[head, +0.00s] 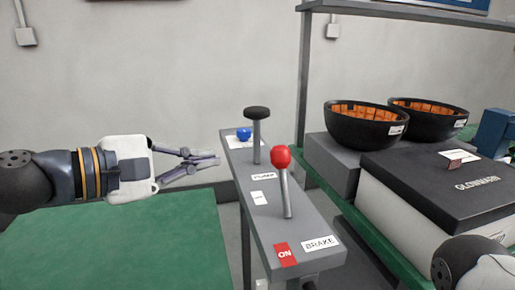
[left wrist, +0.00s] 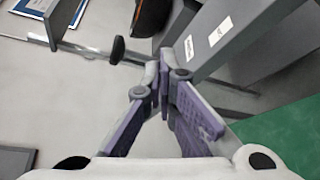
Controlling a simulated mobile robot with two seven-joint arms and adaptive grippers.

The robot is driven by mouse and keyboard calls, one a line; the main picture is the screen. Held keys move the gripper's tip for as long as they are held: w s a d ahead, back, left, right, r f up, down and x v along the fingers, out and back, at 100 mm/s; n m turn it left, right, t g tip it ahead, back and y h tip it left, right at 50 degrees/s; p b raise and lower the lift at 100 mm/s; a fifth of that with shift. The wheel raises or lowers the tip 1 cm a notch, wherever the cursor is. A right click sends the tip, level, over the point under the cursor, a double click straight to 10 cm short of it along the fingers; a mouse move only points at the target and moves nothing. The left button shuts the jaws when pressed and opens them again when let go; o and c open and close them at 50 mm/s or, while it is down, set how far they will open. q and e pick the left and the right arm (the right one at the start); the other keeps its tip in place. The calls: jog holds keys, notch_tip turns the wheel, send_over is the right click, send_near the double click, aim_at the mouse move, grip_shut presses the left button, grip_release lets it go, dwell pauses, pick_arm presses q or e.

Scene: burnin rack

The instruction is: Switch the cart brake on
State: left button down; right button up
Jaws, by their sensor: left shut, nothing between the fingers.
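The brake lever (head: 287,195) has a red ball knob and stands nearly upright on a narrow grey panel (head: 300,228). A red ON label (head: 285,254) and a white BRAKE label (head: 320,243) are on the panel's near end. A second lever (head: 257,135) with a black knob stands farther back by another label; a black-knobbed lever (left wrist: 118,50) also shows in the left wrist view. My left gripper (head: 216,157) is shut and empty, left of the panel and apart from both levers. Its fingertips meet in the left wrist view (left wrist: 163,62).
A blue knob (head: 244,134) sits at the panel's far end. Right of the panel, a rack holds black bowls (head: 365,125) with orange insides and a dark-lidded box (head: 450,180). A green surface (head: 110,245) lies below my left arm. Part of my right arm shows at the lower right.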

pick_arm(q)
jog(key=b, duration=0.2)
send_over(256, 194)
jog(key=w+a, duration=0.2)
jog(key=w, duration=0.1)
notch_tip(256, 194, down, 2)
jog(key=shift+f, duration=0.2)
jog(key=shift+s+d+r+p, duration=0.3)
jog(key=shift+s+d+r, duration=0.15)
jog(key=shift+s+r, duration=0.2)
jog(key=shift+s+d+r+p, duration=0.3)
jog(key=shift+s+d+r, duration=0.2)
jog(key=shift+s, duration=0.35)
jog(key=shift+d+f, duration=0.1)
jog(key=shift+f, duration=0.05)
pick_arm(e)
jog(key=shift+s+f, duration=0.4)
jog(key=shift+s, duration=0.25)
pick_arm(q)
jog(key=shift+d, duration=0.1)
pick_arm(e)
jog(key=shift+a, duration=0.1)
